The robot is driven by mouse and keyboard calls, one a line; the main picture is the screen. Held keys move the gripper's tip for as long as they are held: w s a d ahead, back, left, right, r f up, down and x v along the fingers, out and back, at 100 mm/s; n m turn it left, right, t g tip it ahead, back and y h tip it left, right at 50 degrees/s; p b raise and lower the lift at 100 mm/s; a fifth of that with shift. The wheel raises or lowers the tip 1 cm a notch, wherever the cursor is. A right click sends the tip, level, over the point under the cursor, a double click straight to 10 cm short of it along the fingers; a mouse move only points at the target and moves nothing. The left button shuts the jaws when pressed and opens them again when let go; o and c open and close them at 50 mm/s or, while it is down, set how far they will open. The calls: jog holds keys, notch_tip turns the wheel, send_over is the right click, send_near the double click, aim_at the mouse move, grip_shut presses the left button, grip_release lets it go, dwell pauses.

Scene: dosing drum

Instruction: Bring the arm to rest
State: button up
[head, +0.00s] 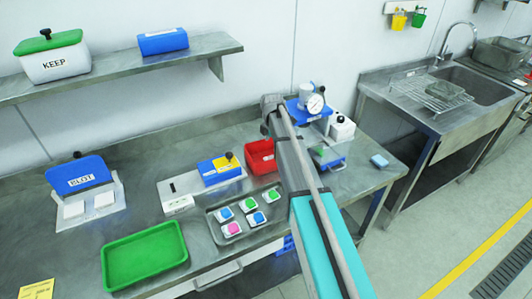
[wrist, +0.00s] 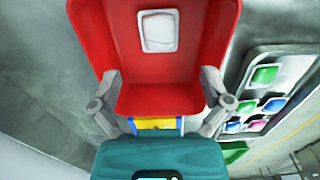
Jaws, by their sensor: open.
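My gripper (wrist: 160,86) shows in the wrist view with its two fingers spread wide and nothing held between them. A red bin (wrist: 180,88) lies beyond the fingers and fills the gap between them; I cannot tell how far below it is. A white square piece (wrist: 158,31) lies in the bin. In the head view the same red bin (head: 260,157) stands on the steel bench (head: 110,220), left of my arm.
A steel tray (head: 272,225) of several coloured-top pieces lies near my arm. A green tray (head: 145,255) and a blue BLOT holder (head: 80,175) are left. A shelf (head: 120,69) hangs above.

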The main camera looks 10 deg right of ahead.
jog(key=s+m, duration=0.3)
jog(key=s, duration=0.2)
jog(key=s+m, duration=0.4)
jog(key=s, duration=0.1)
jog(key=s+m, duration=0.3)
jog(key=s, duration=0.2)
jog(key=shift+s+d, duration=0.1)
jog(key=shift+s, duration=0.1)
jog(key=s+m, duration=0.5)
jog(key=s, duration=0.1)
jog(key=s+m, duration=0.5)
jog(key=s, duration=0.2)
jog(key=shift+d, duration=0.15)
jog(key=shift+s+m, duration=0.4)
jog(key=shift+m, duration=0.1)
